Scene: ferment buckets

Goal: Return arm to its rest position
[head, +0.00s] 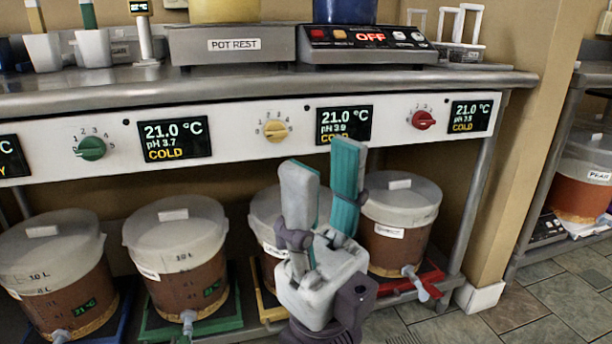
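My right gripper (322,190) comes up from the bottom of the head view, right of centre. Its two fingers, grey and teal at the tips, point upward and stand apart with nothing between them. It is in front of the control panel (240,158) and the lower shelf, and hides part of a ferment bucket (263,218) behind it. I cannot see it touching anything. My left gripper is not in view.
Lidded buckets (178,235) with taps stand on coloured mats under the steel counter (130,90). The panel has knobs, such as a red one (423,120), and displays. A hot plate (365,45) reads OFF. The tiled floor (530,300) at right is clear.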

